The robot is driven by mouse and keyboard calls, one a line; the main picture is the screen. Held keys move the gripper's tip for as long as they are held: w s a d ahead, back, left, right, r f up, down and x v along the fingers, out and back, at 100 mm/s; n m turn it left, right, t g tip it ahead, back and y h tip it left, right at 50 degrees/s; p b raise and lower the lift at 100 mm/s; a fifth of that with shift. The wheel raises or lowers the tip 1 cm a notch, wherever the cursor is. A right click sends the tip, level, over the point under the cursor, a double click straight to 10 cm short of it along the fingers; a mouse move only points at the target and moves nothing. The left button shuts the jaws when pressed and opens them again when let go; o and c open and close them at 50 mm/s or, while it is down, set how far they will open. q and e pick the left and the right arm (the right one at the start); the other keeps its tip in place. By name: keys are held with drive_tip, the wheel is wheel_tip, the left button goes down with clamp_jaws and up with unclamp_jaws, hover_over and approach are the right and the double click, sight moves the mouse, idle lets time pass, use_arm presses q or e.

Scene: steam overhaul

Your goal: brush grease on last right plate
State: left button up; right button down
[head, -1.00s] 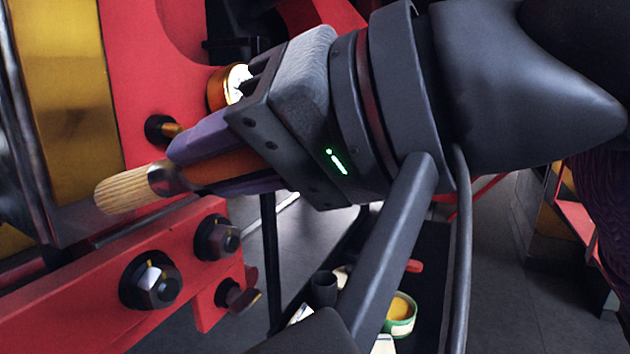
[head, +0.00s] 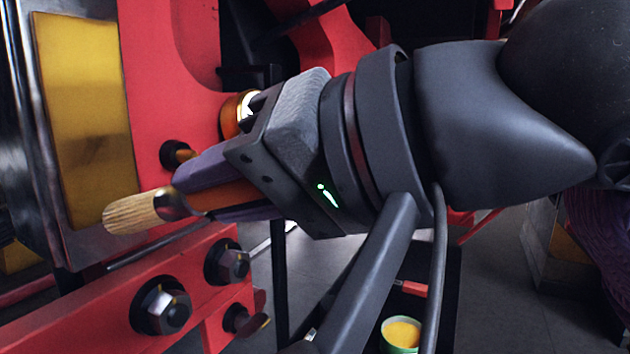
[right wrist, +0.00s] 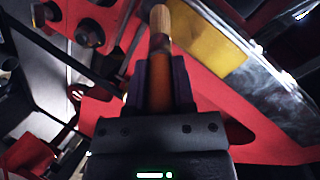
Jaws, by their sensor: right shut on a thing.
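My right gripper (head: 196,196) is shut on the brush, gripping its orange handle (head: 222,195) between two dark purple-grey fingers. The brush has a metal ferrule and pale bristles (head: 135,213) that point left. The brush also shows in the right wrist view (right wrist: 160,50), pointing up and away from the gripper. A yellow plate (head: 85,95), upright and edged with steel, stands at the left on the red frame. My left gripper is not in view.
A red beam (head: 95,315) with large dark bolts (head: 165,304) runs below the brush. A tall red frame (head: 170,70) rises behind it. A tin of yellow grease (head: 401,334) stands low on a dark surface, below my right arm. Grey floor (head: 500,270) shows at right.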

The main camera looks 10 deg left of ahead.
drive_tip(key=shift+w+a, duration=0.1)
drive_tip(key=shift+a, duration=0.2)
drive_tip(key=shift+r, duration=0.1)
wheel_tip(320, 180, up, 4)
drive_tip(key=p, duration=0.3)
drive_tip(key=shift+d, duration=0.15)
wheel_tip(320, 180, up, 8)
drive_tip(key=p, duration=0.7)
wheel_tip(320, 180, down, 13)
drive_tip(key=b, duration=1.1)
drive_tip(key=shift+r+b, duration=0.2)
drive_tip(key=shift+b, duration=0.1)
drive_tip(key=shift+r, duration=0.2)
